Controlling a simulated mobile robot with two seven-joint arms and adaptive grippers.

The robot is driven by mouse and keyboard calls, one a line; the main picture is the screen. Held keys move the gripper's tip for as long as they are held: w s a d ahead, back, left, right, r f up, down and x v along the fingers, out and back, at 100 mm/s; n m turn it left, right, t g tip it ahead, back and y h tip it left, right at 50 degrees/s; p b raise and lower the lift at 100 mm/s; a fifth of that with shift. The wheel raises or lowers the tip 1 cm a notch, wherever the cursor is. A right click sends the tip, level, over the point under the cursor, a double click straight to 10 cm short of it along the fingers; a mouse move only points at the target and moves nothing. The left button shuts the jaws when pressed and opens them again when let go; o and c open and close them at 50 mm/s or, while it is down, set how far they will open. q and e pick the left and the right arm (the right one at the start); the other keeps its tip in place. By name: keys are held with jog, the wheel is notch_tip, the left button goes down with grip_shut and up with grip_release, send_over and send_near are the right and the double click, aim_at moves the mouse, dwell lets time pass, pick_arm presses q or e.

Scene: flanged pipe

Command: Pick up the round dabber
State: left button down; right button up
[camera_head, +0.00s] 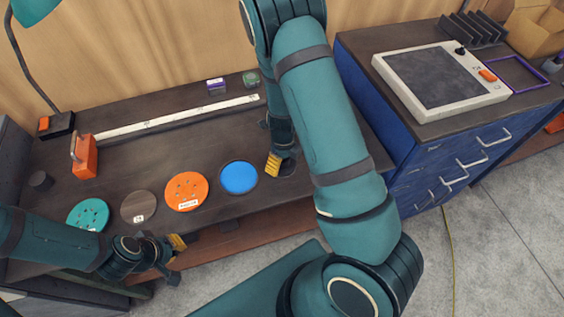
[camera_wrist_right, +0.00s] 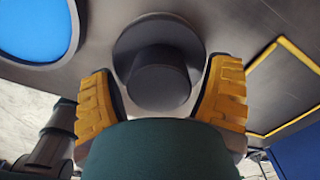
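The round dabber, a dark grey disc with a short cylindrical knob (camera_wrist_right: 158,78), sits on the dark table in the right wrist view. In the head view part of its disc (camera_head: 288,169) shows beside my right gripper (camera_head: 274,165). In the right wrist view the yellow-padded fingers of my right gripper (camera_wrist_right: 160,98) are spread on either side of the knob. A gap shows, and I see no clear contact. My left gripper (camera_head: 177,260) is low at the table's front edge, its fingers apart and empty, far from the dabber.
A blue disc (camera_head: 239,178), an orange disc (camera_head: 186,191), a brown disc (camera_head: 139,207) and a teal disc (camera_head: 88,214) line the table front. A yellow outline (camera_wrist_right: 292,90) and blue cabinet (camera_head: 400,140) are to the right.

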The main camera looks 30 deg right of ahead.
jog(key=c, duration=0.9)
jog(key=shift+c, duration=0.2)
notch_tip(320, 180, up, 10)
jog(key=p, duration=0.2)
jog(key=shift+p, duration=0.3)
